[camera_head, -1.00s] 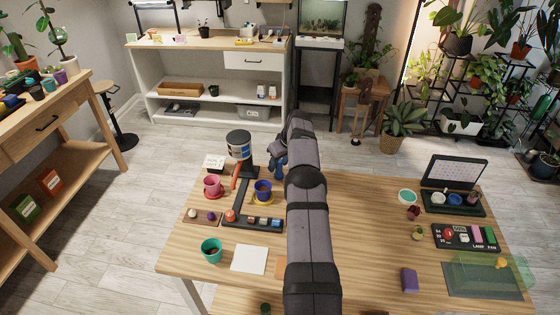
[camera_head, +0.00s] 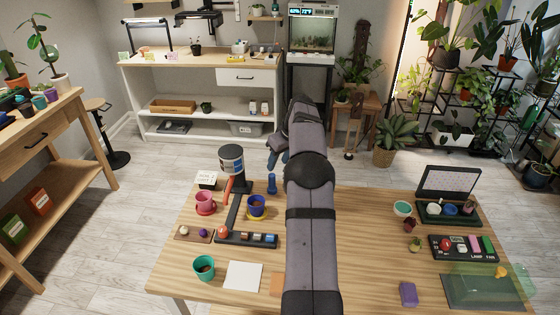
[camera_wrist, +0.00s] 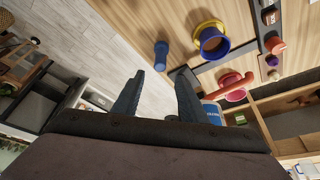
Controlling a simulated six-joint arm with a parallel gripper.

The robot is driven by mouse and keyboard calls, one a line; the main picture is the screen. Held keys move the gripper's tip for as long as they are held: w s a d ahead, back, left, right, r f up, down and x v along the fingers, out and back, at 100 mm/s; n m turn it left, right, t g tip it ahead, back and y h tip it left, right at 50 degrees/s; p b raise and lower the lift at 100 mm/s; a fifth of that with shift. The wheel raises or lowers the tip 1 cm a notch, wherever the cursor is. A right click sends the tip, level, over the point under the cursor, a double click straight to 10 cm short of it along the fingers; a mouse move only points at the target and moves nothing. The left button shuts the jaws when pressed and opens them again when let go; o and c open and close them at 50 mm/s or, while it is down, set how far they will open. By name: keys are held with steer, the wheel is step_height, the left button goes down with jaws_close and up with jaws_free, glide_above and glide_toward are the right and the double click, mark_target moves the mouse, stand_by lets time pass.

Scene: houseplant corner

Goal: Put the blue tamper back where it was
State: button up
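The blue tamper (camera_head: 272,182) stands upright on the wooden table near its back edge, right of the black stand with the grey-and-blue canister. In the wrist view the tamper (camera_wrist: 161,55) lies just beyond my fingertips, apart from them. My gripper (camera_head: 277,160) is above and behind the tamper in the head view. In the wrist view my gripper (camera_wrist: 160,76) has its two fingers spread with nothing between them.
A blue pot (camera_head: 256,206) on a yellow saucer, a red pot (camera_head: 205,201), the canister (camera_head: 231,158) and a dark rack (camera_head: 246,240) stand close by. A teal pot (camera_head: 204,267) and white card (camera_head: 243,276) lie nearer.

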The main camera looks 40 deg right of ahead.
steer(key=shift+s+r, duration=0.25)
steer(key=shift+r, duration=0.4)
steer(key=s+a+g, duration=0.1)
steer(key=s+a, duration=0.3)
steer(key=a, duration=0.8)
steer(key=s+a+g, duration=0.1)
steer(key=s+a, duration=0.3)
steer(key=a, duration=0.8)
steer(key=s+a+f, duration=0.1)
steer(key=s+a, duration=0.3)
steer(key=s, duration=0.3)
steer(key=s+a+f+g, duration=0.1)
steer(key=s+a, duration=0.3)
steer(key=s, duration=0.4)
steer(key=s+a+f+g, duration=0.1)
steer(key=s+a+f, duration=0.2)
steer(key=s, duration=0.4)
steer(key=shift+s+a+f, duration=0.25)
steer(key=shift+s+a, duration=0.1)
steer(key=shift+a, duration=0.35)
steer(key=shift+r, duration=0.1)
